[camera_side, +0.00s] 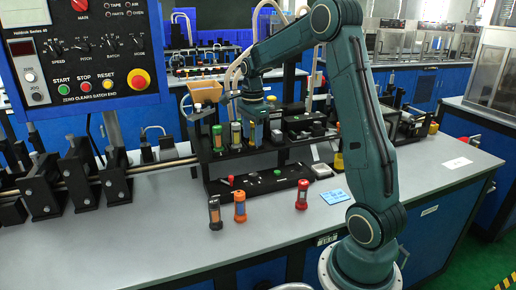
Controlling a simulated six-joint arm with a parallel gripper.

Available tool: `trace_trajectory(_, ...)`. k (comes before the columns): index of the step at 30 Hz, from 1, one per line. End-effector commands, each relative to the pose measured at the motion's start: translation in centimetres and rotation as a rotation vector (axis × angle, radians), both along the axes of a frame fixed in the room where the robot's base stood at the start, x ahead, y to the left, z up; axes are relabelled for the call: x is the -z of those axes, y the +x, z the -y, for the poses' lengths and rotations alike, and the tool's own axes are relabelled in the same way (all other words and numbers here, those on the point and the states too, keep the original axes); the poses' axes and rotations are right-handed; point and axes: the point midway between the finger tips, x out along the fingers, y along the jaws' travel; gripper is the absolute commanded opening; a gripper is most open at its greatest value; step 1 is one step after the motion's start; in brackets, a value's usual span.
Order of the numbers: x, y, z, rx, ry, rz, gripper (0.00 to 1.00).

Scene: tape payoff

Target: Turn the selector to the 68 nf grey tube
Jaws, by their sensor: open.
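My gripper (254,141) hangs from the teal wrist over the black rack in the middle of the bench. It is open; its fingers are small and hard to make out against the rack. Several small tubes stand upright: a dark one with an orange band (214,213), an orange one (239,207) and a red one (302,195) on the bench front, and a green-topped one (217,138) and a yellow-topped one (236,135) in the rack. No value label is readable, so I cannot tell which is the 68 nf grey tube or which control is the selector.
A control panel (90,45) with several black knobs and coloured buttons stands at upper left. A low black plate (262,185) carries small red and green controls. Black blocks on a metal rail (85,180) fill the left. A blue card (335,196) lies near my base.

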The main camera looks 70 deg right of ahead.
Motion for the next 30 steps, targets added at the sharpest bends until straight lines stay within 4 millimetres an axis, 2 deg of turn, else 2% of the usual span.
trace_trajectory(11, 0.7, 0.1, 0.6, 0.037, 0.006, -0.007, 0.5)
trace_trajectory(17, 1.8, 0.1, 0.6, 0.036, 0.006, -0.008, 0.5)
trace_trajectory(23, 4.1, 0.1, 0.6, 0.035, 0.007, -0.01, 0.5)
trace_trajectory(30, 7.8, 0.1, 0.6, 0.034, 0.007, -0.01, 0.5)
